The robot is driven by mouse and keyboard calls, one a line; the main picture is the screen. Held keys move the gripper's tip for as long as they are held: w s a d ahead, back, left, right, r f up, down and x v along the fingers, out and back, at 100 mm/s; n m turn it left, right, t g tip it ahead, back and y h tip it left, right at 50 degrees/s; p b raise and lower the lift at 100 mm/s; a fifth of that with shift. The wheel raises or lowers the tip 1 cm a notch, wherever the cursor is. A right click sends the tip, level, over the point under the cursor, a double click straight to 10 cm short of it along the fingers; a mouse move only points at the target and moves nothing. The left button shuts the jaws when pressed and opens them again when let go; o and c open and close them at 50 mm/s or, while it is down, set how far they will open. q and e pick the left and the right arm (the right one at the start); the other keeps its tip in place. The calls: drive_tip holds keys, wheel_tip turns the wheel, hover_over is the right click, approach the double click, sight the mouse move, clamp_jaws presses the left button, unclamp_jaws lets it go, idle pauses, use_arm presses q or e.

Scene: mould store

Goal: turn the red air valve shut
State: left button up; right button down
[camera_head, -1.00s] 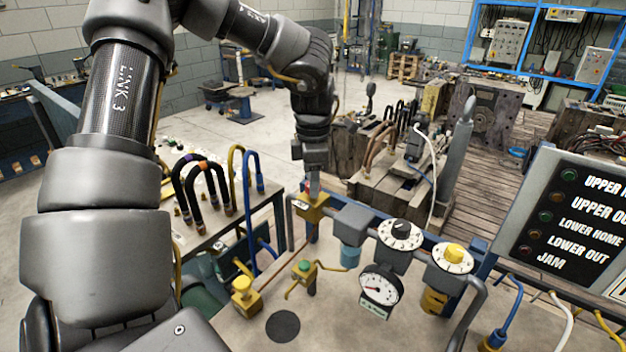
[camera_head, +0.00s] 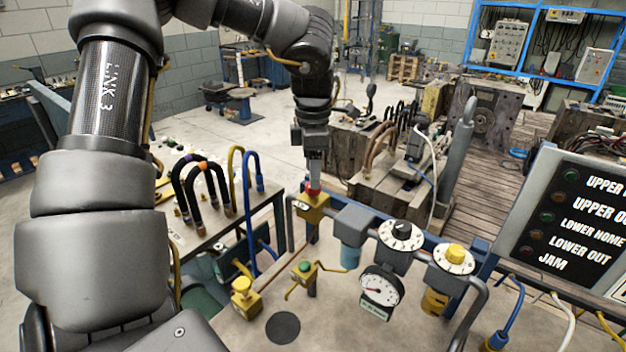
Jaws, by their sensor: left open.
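The red air valve (camera_head: 313,189) is a small red knob on top of a yellow block (camera_head: 312,208), at the left end of the pipe assembly in the middle of the head view. My left gripper (camera_head: 314,180) points down right above the red knob, and its fingers hide part of it. The gripper is open. Whether its fingers touch the knob cannot be told. My right gripper is not in view.
A grey unit (camera_head: 353,223), a black-and-white dial (camera_head: 401,235), a pressure gauge (camera_head: 380,287) and a yellow knob (camera_head: 456,253) sit to the right along the pipe. A green-topped valve (camera_head: 305,267) and a yellow valve (camera_head: 241,287) stand nearer. A sign panel (camera_head: 570,215) stands at right.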

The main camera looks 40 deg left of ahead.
use_arm(q)
wheel_tip(320, 180, up, 8)
drive_tip(key=shift+f+p, duration=0.25)
drive_tip(key=shift+p, duration=0.15)
idle(0.4)
